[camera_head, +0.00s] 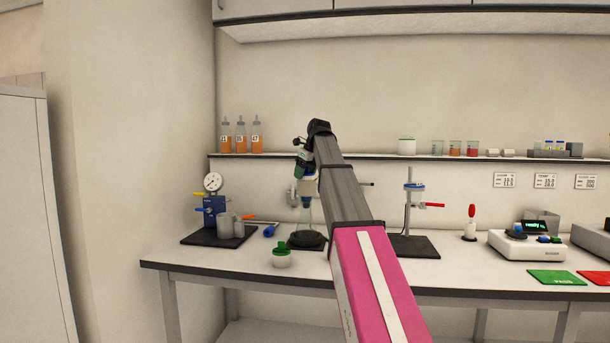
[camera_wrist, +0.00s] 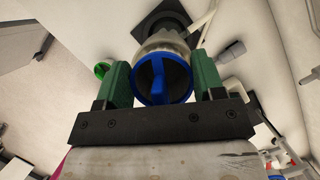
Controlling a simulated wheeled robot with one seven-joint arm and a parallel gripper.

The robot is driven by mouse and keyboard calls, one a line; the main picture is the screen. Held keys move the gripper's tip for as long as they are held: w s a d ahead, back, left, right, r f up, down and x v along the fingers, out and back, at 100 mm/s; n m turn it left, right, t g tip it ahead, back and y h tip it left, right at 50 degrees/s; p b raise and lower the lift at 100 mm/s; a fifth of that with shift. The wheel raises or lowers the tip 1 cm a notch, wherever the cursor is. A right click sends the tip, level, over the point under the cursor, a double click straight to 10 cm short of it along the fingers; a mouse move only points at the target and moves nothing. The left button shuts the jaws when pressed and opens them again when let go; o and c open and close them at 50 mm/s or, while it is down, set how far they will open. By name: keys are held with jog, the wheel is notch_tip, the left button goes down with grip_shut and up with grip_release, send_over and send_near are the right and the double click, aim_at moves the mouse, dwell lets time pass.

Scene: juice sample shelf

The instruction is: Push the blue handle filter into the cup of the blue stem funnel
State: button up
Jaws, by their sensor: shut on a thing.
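In the wrist view, the blue handle filter (camera_wrist: 163,80) shows as a round blue disc with a bar across it. My gripper (camera_wrist: 163,85) is shut on it, one green finger at each side. A pale, rounded cup (camera_wrist: 163,45) shows just beyond the disc; I cannot tell whether the filter is inside it. In the head view, my gripper (camera_head: 301,166) is above the blue stem funnel (camera_head: 305,186), which stands over a glass flask (camera_head: 305,215) on a black base. My arm and gripper partly hide the funnel, and the filter is not clear there.
A gauge unit (camera_head: 214,208) with grey cylinders stands at the left. A green-topped white cup (camera_head: 281,256) sits near the front edge, and a blue-handled item (camera_head: 270,230) lies behind it. A clamp stand (camera_head: 408,210) is at the right. Orange bottles (camera_head: 241,138) stand on the shelf.

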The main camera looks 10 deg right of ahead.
aim_at(313, 174)
jog(key=shift+r, duration=1.45)
jog(key=o, duration=1)
jog(key=shift+c, duration=0.2)
jog(key=v, duration=1)
jog(key=shift+s+d+r, duration=0.15)
jog(key=shift+r, duration=0.2)
